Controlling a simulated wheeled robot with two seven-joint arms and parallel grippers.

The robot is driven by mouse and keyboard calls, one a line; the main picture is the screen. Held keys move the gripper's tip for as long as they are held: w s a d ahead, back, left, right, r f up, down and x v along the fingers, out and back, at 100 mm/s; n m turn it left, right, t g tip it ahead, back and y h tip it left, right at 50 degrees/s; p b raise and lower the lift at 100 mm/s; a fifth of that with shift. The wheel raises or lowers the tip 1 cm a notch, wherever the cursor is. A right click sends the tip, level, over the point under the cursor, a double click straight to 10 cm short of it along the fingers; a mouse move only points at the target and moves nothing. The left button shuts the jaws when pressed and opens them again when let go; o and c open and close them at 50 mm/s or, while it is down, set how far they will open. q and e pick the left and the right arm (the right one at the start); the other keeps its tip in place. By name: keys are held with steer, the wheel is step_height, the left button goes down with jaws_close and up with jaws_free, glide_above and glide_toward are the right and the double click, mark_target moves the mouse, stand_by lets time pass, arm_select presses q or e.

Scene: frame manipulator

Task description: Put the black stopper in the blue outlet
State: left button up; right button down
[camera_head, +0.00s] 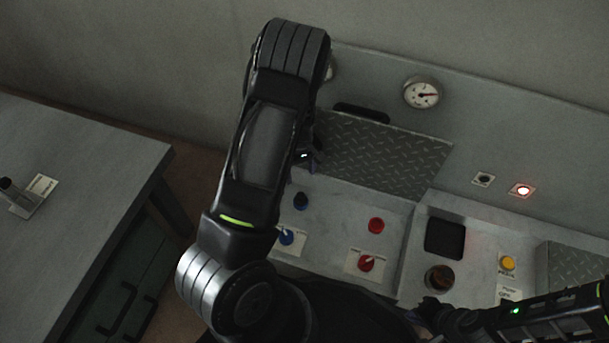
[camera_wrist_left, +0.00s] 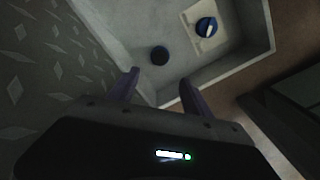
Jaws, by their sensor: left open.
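The blue outlet (camera_head: 301,201) is a small round dark-blue fitting in the grey console tray, above a blue knob. It also shows in the left wrist view (camera_wrist_left: 159,55) as a dark disc with a bluish edge; I cannot tell whether the black stopper sits in it. No separate black stopper can be made out for certain. My left gripper (camera_head: 308,160) is mostly hidden behind its arm in the head view. In the wrist view its fingers (camera_wrist_left: 158,92) are apart, with nothing between them, over the tray near the outlet. My right gripper (camera_head: 428,308) is low at the right, its fingers unclear.
The blue knob (camera_head: 287,237), red fitting (camera_head: 376,226) and red knob (camera_head: 366,263) stand in the tray. A raised tread plate (camera_head: 385,155) is behind. A dark round recess (camera_head: 438,278) lies right.

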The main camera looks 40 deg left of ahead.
arm_select(q)
steer(key=s+d+f+m+h, duration=0.1)
steer(key=s+d+f+m, duration=0.25)
steer(key=d, duration=0.45)
steer(key=s+d+f+m, duration=0.25)
steer(key=s+d, duration=0.25)
steer(key=d, duration=0.3)
steer(key=s+d+m+h, duration=0.1)
steer(key=s+d, duration=0.1)
steer(key=d, duration=0.2)
steer(key=s+d+r+m+t+h, duration=0.1)
steer(key=s+d+m, duration=0.1)
steer(key=d, duration=0.2)
steer(key=s+d+r+m, duration=0.1)
steer(key=s+d, duration=0.1)
steer(key=d, duration=0.3)
steer(key=shift+s+h, duration=0.1)
steer(key=shift+h, duration=0.3)
steer(key=shift+c, duration=0.2)
